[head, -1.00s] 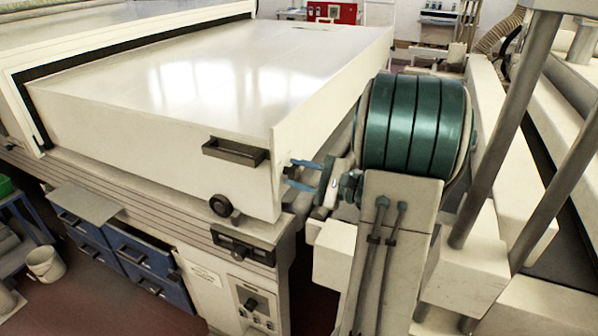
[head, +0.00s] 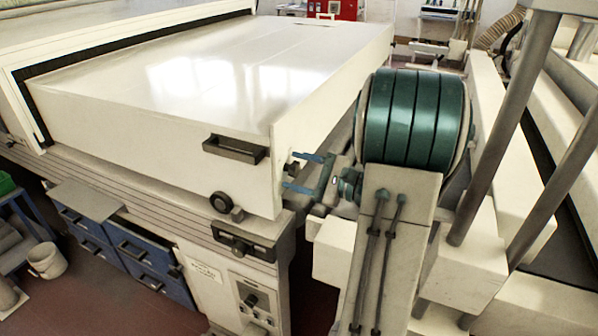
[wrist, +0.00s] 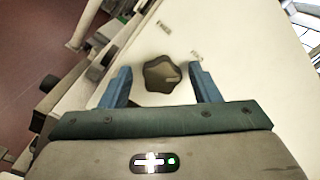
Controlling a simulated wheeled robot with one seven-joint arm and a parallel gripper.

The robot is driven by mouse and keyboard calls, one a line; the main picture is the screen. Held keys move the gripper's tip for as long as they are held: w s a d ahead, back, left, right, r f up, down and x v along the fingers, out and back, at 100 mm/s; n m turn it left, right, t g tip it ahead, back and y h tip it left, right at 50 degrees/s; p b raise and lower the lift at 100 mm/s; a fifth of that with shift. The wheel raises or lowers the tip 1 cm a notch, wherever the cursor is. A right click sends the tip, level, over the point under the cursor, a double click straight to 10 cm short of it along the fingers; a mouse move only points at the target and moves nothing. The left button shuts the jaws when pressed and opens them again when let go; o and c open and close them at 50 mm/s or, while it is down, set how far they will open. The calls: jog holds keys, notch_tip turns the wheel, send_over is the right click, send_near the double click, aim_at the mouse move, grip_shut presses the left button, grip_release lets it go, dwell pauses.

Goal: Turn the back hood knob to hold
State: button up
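The back hood knob (wrist: 162,75) is a dark, lobed knob on the pale side face of the hood in the wrist view. My gripper (wrist: 159,88) is open, with one blue finger on each side of the knob and visible gaps between. In the head view my gripper (head: 304,173) is at the right side face of the white hood (head: 190,85), fingers pointing toward it. The knob is not clearly visible there.
A control panel (head: 253,300) is below. Blue drawers (head: 140,257) and a white bucket (head: 46,262) are at the lower left. Posts and beams stand close on the right.

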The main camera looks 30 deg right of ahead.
jog(key=shift+d, duration=0.1)
jog(key=b+v, duration=0.1)
jog(key=v, duration=0.6)
jog(key=shift+s, duration=0.25)
dwell(0.4)
